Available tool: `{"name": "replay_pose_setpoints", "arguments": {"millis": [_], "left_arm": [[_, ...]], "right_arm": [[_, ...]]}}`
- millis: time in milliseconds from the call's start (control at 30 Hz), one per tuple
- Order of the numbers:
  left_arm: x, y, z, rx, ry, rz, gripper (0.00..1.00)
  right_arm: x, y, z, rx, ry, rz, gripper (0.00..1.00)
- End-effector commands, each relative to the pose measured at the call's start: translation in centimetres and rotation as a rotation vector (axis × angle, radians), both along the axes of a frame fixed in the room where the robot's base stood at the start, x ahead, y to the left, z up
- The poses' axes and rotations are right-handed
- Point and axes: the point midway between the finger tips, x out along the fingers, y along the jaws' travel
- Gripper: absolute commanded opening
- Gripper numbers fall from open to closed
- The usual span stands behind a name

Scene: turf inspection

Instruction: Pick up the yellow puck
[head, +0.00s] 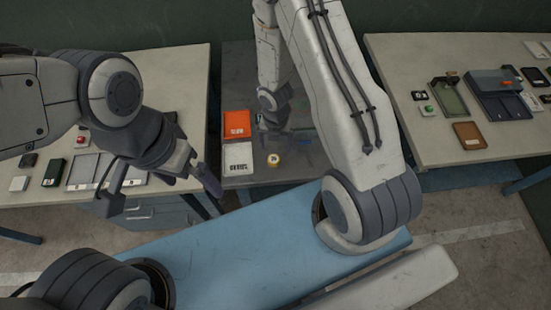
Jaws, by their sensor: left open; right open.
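The small yellow puck (273,160) lies on the dark grey middle table (238,86), near its front edge. My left gripper (160,187) is open and empty, to the left of the puck and apart from it, over the left table's front edge. My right gripper (277,122) is above the middle table, behind the puck in the picture. It is small and dark, partly lost against my arm and the table, and nothing shows in it; it is open.
An orange box (237,124) and a white item (238,157) lie left of the puck. The left table (176,72) and right table (410,55) carry small devices and trays. My light blue base is in front. The middle table is bare around the puck's right side.

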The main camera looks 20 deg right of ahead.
Motion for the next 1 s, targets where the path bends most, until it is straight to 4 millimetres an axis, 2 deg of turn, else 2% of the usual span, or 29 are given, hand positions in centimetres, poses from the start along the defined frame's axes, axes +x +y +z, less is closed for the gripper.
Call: {"name": "replay_pose_setpoints", "arguments": {"millis": [33,133,467,733,833,1000], "left_arm": [[0.0,0.0,-1.4,0.000,0.000,-0.001,1.00],[0.0,0.0,-2.8,0.000,0.000,0.001,1.00],[0.0,0.0,-4.5,0.000,0.000,0.005,1.00],[0.0,0.0,-7.8,0.000,0.001,0.009,1.00],[0.0,0.0,-8.3,0.000,0.001,0.010,1.00],[0.0,0.0,-8.1,0.000,0.001,0.011,1.00]], "right_arm": [[0.0,0.1,-1.4,0.000,0.000,0.010,0.89],[0.1,0.2,-2.8,0.000,0.000,0.013,0.89],[0.2,0.2,-4.7,0.000,0.000,0.012,0.89],[0.5,0.3,-8.5,0.000,0.000,0.009,0.89],[0.5,0.3,-9.1,0.000,-0.001,0.008,0.89],[0.5,0.2,-8.9,0.000,-0.001,0.008,0.89]]}}
